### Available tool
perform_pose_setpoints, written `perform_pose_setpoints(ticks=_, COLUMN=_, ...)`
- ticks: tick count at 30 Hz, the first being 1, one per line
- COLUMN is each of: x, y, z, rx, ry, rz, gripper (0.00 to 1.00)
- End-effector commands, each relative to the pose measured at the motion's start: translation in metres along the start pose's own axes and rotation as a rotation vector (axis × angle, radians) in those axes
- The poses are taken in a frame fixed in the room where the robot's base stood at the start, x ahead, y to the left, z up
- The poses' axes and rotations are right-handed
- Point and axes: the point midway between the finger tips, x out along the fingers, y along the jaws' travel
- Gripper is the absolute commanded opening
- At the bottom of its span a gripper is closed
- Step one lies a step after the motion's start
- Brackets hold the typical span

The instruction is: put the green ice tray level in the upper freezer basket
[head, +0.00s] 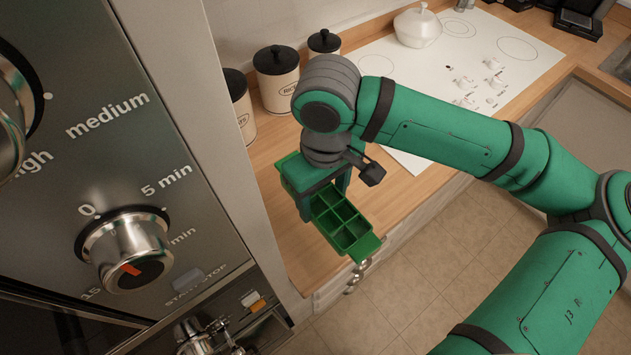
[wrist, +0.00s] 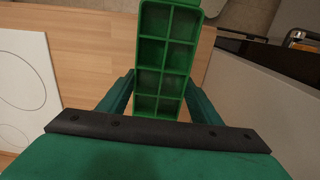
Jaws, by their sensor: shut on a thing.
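The green ice tray (head: 341,222) has two rows of square compartments, which look empty. In the head view it is at the counter's front corner, its near end reaching out past the edge. My gripper (head: 325,205) points down over the tray and is shut across its width. In the wrist view the tray (wrist: 168,55) runs up between the two fingers of my gripper (wrist: 160,95). I cannot tell whether the tray touches the counter or is held just above it. No freezer basket shows in either view.
A wooden counter (head: 405,185) carries dark-lidded canisters (head: 277,78) at the back and a white cooktop (head: 450,60) with a white pot (head: 418,26). A wall oven panel with knobs (head: 125,250) stands close at left. Tiled floor (head: 450,260) is clear at right.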

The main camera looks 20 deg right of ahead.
Motion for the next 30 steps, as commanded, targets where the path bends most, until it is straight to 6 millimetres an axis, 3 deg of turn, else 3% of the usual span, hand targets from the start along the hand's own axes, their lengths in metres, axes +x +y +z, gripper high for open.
perform_pose_setpoints(ticks=6, x=0.021, y=0.019, z=-0.044, rx=-0.006, ry=-0.001, rz=0.001, gripper=0.22)
perform_pose_setpoints(ticks=12, x=0.052, y=0.032, z=-0.070, rx=-0.006, ry=-0.001, rz=0.000, gripper=0.22)
perform_pose_setpoints(ticks=25, x=0.083, y=0.047, z=-0.090, rx=0.001, ry=-0.001, rz=0.001, gripper=0.22)
perform_pose_setpoints(ticks=30, x=0.107, y=0.047, z=-0.090, rx=0.001, ry=-0.001, rz=0.001, gripper=0.22)
